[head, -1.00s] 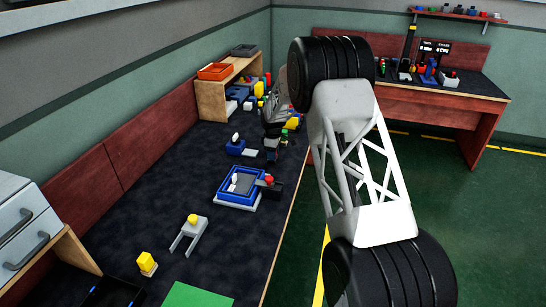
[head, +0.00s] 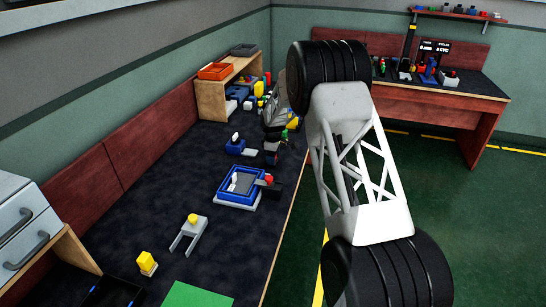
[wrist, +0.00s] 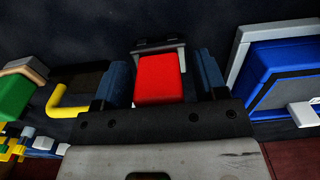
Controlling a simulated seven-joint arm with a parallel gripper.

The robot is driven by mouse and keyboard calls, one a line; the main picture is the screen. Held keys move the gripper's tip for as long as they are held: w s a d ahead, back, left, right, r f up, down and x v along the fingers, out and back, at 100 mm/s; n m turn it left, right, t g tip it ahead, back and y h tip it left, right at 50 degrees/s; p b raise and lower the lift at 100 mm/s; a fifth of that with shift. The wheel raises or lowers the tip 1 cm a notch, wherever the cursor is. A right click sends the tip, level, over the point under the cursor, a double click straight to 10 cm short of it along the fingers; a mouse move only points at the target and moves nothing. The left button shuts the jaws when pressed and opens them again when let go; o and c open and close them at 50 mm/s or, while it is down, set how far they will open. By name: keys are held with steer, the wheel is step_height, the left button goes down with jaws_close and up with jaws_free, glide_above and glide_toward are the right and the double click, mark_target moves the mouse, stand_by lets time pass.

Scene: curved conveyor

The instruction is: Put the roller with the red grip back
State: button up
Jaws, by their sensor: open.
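A red grip (head: 269,181) shows in the head view on a dark piece at the right edge of a blue tray (head: 222,192). In the wrist view, a red block (wrist: 160,78), which appears to be this grip, lies between the two blue fingers of my gripper (wrist: 164,80). A gap shows on each side of it, so the fingers are open and not closed on it. A dark bracket (wrist: 158,46) sits at its far end. My gripper's dark front bar hides its near end. In the head view my gripper (head: 271,158) is small, just beyond the red grip.
The wrist view shows a blue-and-grey tray (wrist: 262,75) close on the right. A green block (wrist: 14,97) and a yellow bent bar (wrist: 62,105) are on the left. In the head view, a grey forked piece with a yellow top (head: 193,219) stands nearer, with bare dark bench around it.

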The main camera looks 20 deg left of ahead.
step_height(320, 180, up, 12)
steer(key=shift+r, duration=0.1)
stand_by(0.8)
steer(key=shift+r, duration=0.15)
stand_by(0.7)
